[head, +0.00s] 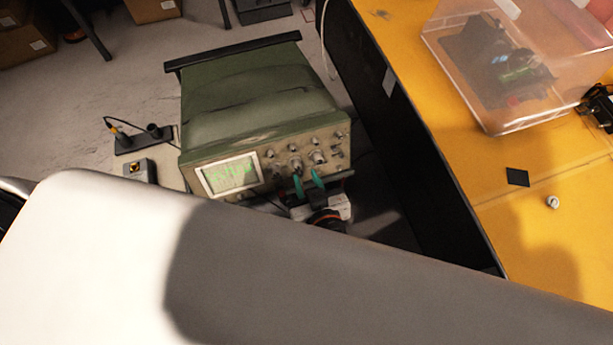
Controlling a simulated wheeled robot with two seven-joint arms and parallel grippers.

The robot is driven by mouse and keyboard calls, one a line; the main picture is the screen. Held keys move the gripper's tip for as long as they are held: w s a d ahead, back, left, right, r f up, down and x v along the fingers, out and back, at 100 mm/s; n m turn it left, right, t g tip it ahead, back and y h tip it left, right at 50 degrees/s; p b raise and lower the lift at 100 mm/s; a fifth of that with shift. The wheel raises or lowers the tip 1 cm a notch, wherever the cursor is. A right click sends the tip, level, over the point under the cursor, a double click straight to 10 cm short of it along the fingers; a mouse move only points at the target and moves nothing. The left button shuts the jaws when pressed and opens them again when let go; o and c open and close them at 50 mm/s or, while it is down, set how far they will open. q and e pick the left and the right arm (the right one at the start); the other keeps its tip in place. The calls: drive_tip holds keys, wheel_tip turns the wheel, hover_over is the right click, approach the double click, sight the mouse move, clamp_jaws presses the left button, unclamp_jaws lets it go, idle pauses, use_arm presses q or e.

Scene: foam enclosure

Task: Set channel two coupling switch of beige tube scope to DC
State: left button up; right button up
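The tube scope (262,110) stands at the middle, with a green case and a beige front panel facing me. Its screen (230,175) is lit with a green trace at the panel's left. Several knobs and small switches (318,157) fill the panel's right part. The channel two coupling switch is too small to tell apart, and its setting cannot be read. My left gripper (307,180), with teal fingertips, is at the lower right of the panel. Its fingertips are apart with nothing visible between them; whether they touch the panel cannot be told. My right gripper is out of view.
A yellow table (440,120) with a clear plastic bin (515,65), a black square (517,177) and a small white knob-like piece (553,202) lies at the right. My large pale arm part covers the foreground.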

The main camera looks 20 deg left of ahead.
use_arm(q)
drive_tip(key=p+v, duration=0.1)
drive_tip(key=v, duration=1)
drive_tip(key=shift+d, duration=0.1)
drive_tip(key=s+a+f+m+g+h, duration=0.1)
drive_tip(key=s+f+m+g+h, duration=0.3)
drive_tip(key=f, duration=0.9)
drive_tip(key=a+f+m+g, duration=0.15)
drive_tip(key=f+m, duration=0.35)
drive_tip(key=f, duration=0.7)
drive_tip(key=s+a+f+g+h, duration=0.1)
drive_tip(key=s+a+f+g, duration=0.1)
drive_tip(key=s+a+f, duration=0.5)
drive_tip(key=s+a+f+g+h, duration=0.2)
drive_tip(key=s+a+f, duration=0.4)
drive_tip(key=a+f, duration=0.5)
drive_tip(key=shift+s+a+f+g+h, duration=0.3)
drive_tip(key=shift+s+f+g, duration=0.1)
drive_tip(key=shift+f, duration=0.3)
